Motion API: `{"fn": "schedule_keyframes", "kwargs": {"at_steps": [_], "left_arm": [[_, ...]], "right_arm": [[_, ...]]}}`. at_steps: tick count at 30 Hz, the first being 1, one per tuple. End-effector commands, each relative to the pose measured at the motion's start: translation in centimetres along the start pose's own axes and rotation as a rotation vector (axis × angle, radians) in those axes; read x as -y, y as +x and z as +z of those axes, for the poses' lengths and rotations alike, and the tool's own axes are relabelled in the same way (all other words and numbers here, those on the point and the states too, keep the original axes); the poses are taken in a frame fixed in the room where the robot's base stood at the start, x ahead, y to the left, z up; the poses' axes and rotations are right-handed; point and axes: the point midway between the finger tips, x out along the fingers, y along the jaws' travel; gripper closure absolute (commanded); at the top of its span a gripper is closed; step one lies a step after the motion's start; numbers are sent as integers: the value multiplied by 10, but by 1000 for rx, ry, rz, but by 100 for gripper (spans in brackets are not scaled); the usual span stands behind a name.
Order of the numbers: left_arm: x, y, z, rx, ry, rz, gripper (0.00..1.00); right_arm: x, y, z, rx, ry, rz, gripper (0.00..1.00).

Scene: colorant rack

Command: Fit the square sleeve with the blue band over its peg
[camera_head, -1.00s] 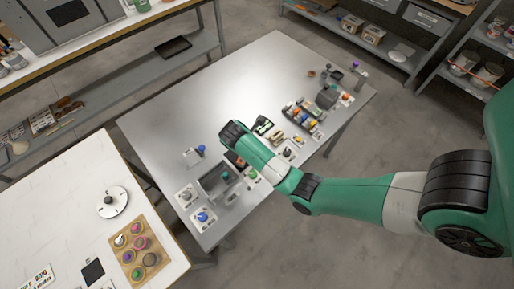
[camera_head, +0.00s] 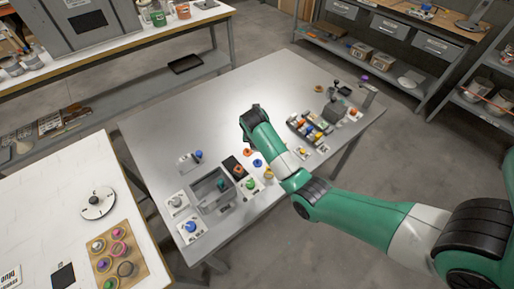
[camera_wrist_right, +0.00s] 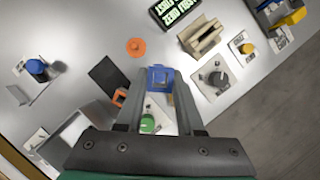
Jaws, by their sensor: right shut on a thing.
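My right gripper (camera_wrist_right: 158,84) shows in the right wrist view with a finger on each side of a small blue, squarish part. This appears to be the blue-banded square sleeve (camera_wrist_right: 159,77), held between the fingertips. Its lower part and height over the table cannot be made out. In the head view my right arm reaches in from the right and its gripper is hidden. A grey round-topped peg (camera_wrist_right: 216,78) on a pale plate is right of the gripper. A green-topped piece (camera_wrist_right: 148,124) shows between the fingers. I cannot tell which peg is the sleeve's. My left gripper is not in view.
An orange ring (camera_wrist_right: 136,47) lies on the table beyond the gripper. A blue-topped piece (camera_wrist_right: 36,66) is at far left, and a grey bin (camera_head: 199,197) stands near the front edge. A tan slotted block (camera_wrist_right: 202,36) is ahead right. The table's (camera_head: 185,115) back left is clear.

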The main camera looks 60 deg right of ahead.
Motion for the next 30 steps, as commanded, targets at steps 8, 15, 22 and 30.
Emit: {"fn": "schedule_keyframes", "kwargs": {"at_steps": [8, 15, 22, 30], "left_arm": [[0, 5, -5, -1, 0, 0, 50], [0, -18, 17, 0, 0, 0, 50], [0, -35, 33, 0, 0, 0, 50], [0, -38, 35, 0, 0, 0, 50]], "right_arm": [[0, 1, -1, 0, -1, -1, 100], [0, 29, -12, 1, -1, 0, 100], [0, 50, -21, 2, 0, 0, 100], [0, 54, -22, 2, 0, 0, 100]]}}
